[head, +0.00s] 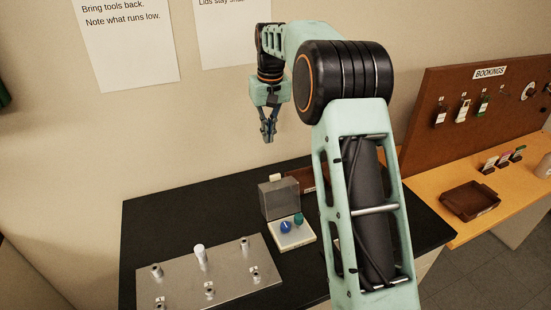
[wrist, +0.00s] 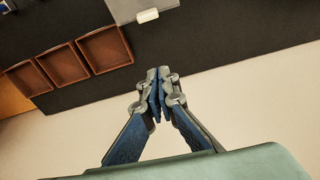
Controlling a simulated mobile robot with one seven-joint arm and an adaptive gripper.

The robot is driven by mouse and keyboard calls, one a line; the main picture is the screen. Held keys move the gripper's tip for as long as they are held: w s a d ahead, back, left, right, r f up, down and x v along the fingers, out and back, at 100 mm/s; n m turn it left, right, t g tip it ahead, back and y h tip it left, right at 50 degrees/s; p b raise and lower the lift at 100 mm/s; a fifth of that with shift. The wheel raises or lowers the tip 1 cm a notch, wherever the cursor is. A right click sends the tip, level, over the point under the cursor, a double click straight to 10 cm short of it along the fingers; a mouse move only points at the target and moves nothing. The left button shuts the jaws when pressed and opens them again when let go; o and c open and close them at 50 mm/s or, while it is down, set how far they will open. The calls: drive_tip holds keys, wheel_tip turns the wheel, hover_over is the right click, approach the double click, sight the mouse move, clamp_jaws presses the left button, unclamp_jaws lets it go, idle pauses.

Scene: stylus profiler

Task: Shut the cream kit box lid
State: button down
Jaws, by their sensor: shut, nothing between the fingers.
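A blue round item (head: 285,226) and a teal one (head: 298,219) lie in the box. My gripper (head: 269,139) is shut and empty, pointing down, well above and behind the box. In the wrist view my gripper (wrist: 159,72) shows its fingertips together. The lid (wrist: 140,8) shows there at the top edge, with a pale tab (wrist: 147,15), apart from the fingers. The rest of the box is out of that view.
A metal plate with several posts (head: 205,278) lies left of the box. Brown trays (wrist: 105,49) stand on the black bench (head: 180,223) beside the box. A brown tray (head: 470,201) and the bookings board (head: 480,110) are at the right. My arm hides part of the bench.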

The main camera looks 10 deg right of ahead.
drive_tip(key=s+f+p, duration=0.1)
drive_tip(key=s+f, duration=0.2)
drive_tip(key=f, duration=0.6)
drive_tip(key=shift+s+f+g+p, duration=0.25)
drive_tip(key=shift+s+g+p, duration=0.05)
drive_tip(key=shift+p, duration=0.1)
drive_tip(key=shift+d, duration=0.1)
drive_tip(key=shift+b, duration=0.3)
drive_tip(key=shift+s, duration=0.15)
